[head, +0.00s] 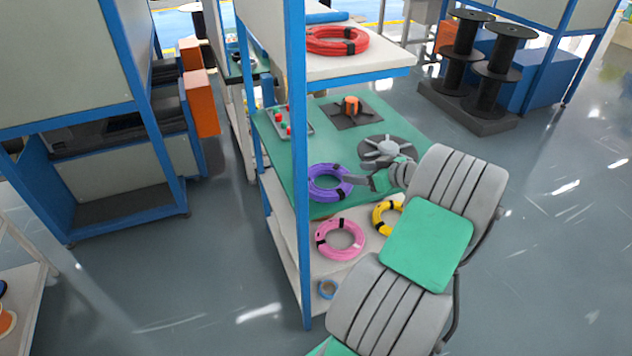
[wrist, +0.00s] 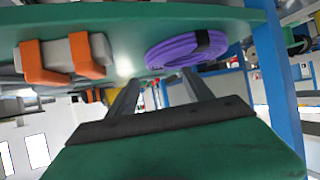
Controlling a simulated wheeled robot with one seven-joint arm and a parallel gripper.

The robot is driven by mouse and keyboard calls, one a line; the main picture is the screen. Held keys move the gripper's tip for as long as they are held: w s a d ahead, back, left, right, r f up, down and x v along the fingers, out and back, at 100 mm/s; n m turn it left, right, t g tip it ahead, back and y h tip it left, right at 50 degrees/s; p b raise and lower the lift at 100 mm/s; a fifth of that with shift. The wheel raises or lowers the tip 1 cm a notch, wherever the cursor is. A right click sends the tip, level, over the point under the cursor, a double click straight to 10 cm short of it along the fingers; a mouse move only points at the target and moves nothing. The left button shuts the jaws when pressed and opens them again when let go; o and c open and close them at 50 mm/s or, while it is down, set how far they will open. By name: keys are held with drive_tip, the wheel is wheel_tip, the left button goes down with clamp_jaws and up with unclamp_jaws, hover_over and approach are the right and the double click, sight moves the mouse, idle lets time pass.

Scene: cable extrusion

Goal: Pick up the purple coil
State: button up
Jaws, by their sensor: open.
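The purple coil (head: 318,192) is a ring of cable with black ties. It lies on the green shelf (head: 345,137) near its front-left corner in the head view. In the wrist view the purple coil (wrist: 180,52) is near the top, just beyond the fingertips. My gripper (head: 349,180) is at the right side of the coil in the head view. In the wrist view my gripper (wrist: 162,78) has its two fingers apart, with nothing seen held between them. I cannot tell whether a finger touches the coil.
A blue post (head: 298,150) stands close left of the coil. A red coil (head: 337,41) is on the shelf above. A pink coil (head: 340,240) and a yellow coil (head: 383,218) are below. A grey spoked disc (head: 386,148) lies behind my gripper.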

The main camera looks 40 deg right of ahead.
sight(342, 170)
drive_tip(key=x, duration=0.7)
drive_tip(key=shift+w+d+f, duration=0.1)
drive_tip(key=shift+w+d, duration=0.05)
drive_tip(key=shift+d, duration=0.2)
clamp_jaws()
